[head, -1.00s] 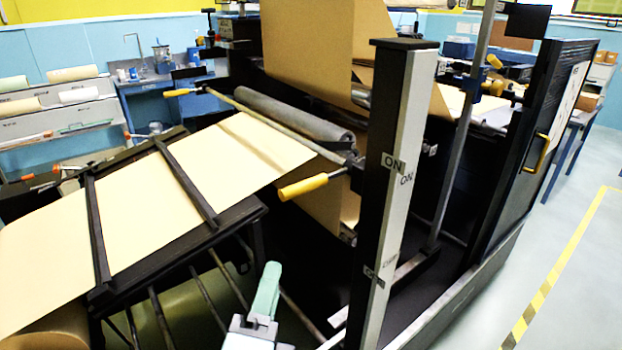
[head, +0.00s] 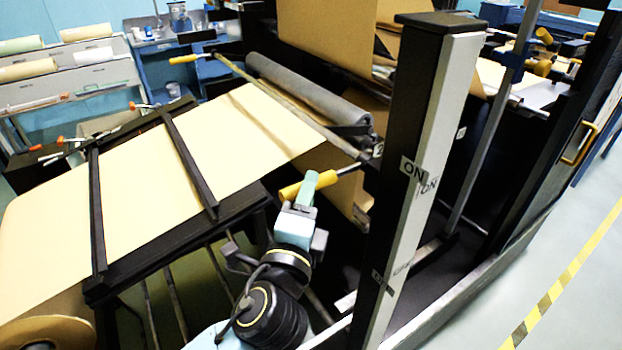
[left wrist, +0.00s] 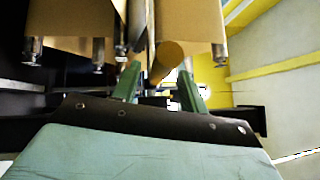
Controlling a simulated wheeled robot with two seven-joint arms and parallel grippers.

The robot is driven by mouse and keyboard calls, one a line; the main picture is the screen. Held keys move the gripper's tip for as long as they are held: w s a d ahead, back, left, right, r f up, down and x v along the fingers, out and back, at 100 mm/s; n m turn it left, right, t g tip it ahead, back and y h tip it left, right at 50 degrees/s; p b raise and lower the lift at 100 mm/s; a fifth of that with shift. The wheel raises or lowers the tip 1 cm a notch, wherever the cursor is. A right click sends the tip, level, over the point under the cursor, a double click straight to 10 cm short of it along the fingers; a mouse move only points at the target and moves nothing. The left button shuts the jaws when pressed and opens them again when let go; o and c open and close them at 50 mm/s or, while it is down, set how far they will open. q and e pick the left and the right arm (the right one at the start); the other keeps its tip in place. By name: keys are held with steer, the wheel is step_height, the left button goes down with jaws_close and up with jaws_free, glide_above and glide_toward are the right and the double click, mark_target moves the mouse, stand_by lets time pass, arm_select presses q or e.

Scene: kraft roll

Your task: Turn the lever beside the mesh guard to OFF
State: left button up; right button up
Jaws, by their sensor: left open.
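The lever has a yellow handle (head: 290,191) and points left from its pivot by the black and silver post (head: 418,180). ON labels (head: 413,171) are on the post near lever height; a lower label (head: 381,281) is too small to read. My left gripper (head: 312,188) is at the lever, its green finger overlapping the handle. In the left wrist view, the open green fingers (left wrist: 160,88) have a brownish-yellow rounded piece between them, apparently the handle. Contact cannot be told. A dark framed panel, perhaps the mesh guard (head: 540,150), stands right. My right gripper is not in view.
A kraft sheet (head: 150,195) runs over a black frame left of my arm. A grey roller (head: 310,105) lies behind the lever. Another yellow-handled rod (head: 185,59) is farther back. The post stands close on my gripper's right. Open floor (head: 500,270) lies at right.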

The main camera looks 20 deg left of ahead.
arm_select(q)
steer(key=shift+w+a+r, duration=0.1)
steer(key=shift+w, duration=0.6)
steer(key=shift+w+a+r, duration=0.1)
steer(key=shift+w, duration=0.55)
jaws_close()
